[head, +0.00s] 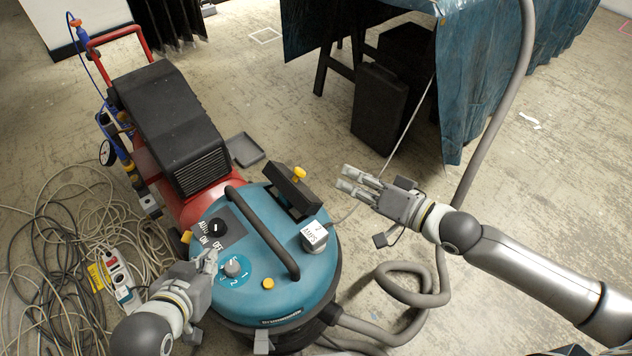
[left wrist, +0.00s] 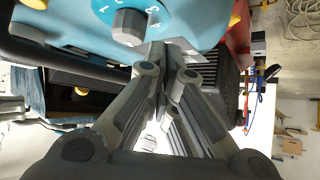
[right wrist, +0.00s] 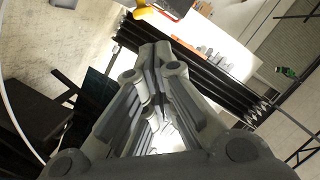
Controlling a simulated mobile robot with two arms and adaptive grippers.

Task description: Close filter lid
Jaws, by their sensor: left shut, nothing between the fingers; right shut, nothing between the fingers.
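The blue vacuum (head: 262,248) stands on the floor. Its dark filter lid (head: 292,190), with a yellow latch (head: 299,174), is tilted up at the back right of the top, above a dark opening. My left gripper (head: 211,259) is shut and empty by the grey dial (head: 233,268); the dial also shows in the left wrist view (left wrist: 130,25).
A red and black compressor (head: 175,130) stands behind left. Cables (head: 50,250) lie at left and a grey hose (head: 440,290) at right. A draped table (head: 450,60) stands at the back.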

